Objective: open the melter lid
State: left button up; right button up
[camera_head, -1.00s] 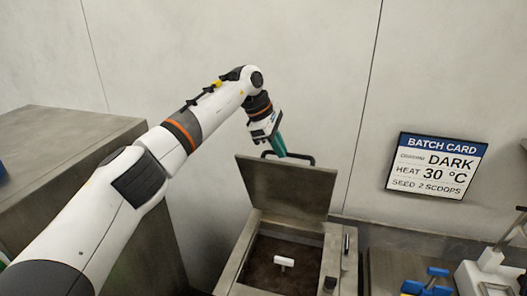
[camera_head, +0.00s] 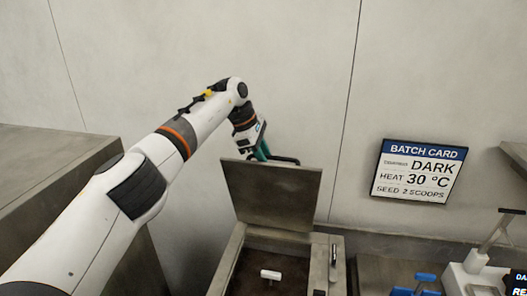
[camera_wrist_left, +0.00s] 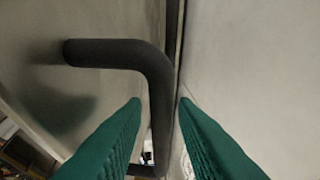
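The melter lid (camera_head: 270,195) is a grey metal plate standing raised, close to upright, at the back of the melter (camera_head: 228,262). Its dark bar handle (camera_head: 287,160) shows behind the top edge. My left gripper (camera_head: 262,152) is at the handle, its teal fingers partly hidden behind the lid. In the left wrist view the dark handle (camera_wrist_left: 158,95) runs between the two teal fingers of my left gripper (camera_wrist_left: 160,102). The fingers stand apart, with narrow gaps beside the bar. My right gripper is not in view.
Dark chocolate fills the open melter, with a small white piece (camera_head: 270,274) in it. A batch card (camera_head: 418,171) hangs on the wall. A metal cabinet (camera_head: 50,170) stands left. Blue-handled tools (camera_head: 424,280) and a white device (camera_head: 470,278) are at the lower right.

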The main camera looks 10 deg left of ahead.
pick_arm(q)
jog(key=shift+o, duration=0.4)
jog(key=shift+w+d+f, duration=0.15)
jog(key=shift+w, duration=0.5)
jog(key=shift+s+r, duration=0.5)
jog(key=shift+s, duration=0.05)
jog(key=shift+a+r, duration=0.2)
jog(key=v, duration=0.1)
jog(key=b+v, duration=0.2)
jog(key=v, duration=0.1)
jog(key=shift+w+a+r, duration=0.1)
jog(key=shift+w+a, duration=0.05)
jog(key=shift+w, duration=0.1)
jog(key=v, duration=0.7)
jog(key=shift+s, duration=0.15)
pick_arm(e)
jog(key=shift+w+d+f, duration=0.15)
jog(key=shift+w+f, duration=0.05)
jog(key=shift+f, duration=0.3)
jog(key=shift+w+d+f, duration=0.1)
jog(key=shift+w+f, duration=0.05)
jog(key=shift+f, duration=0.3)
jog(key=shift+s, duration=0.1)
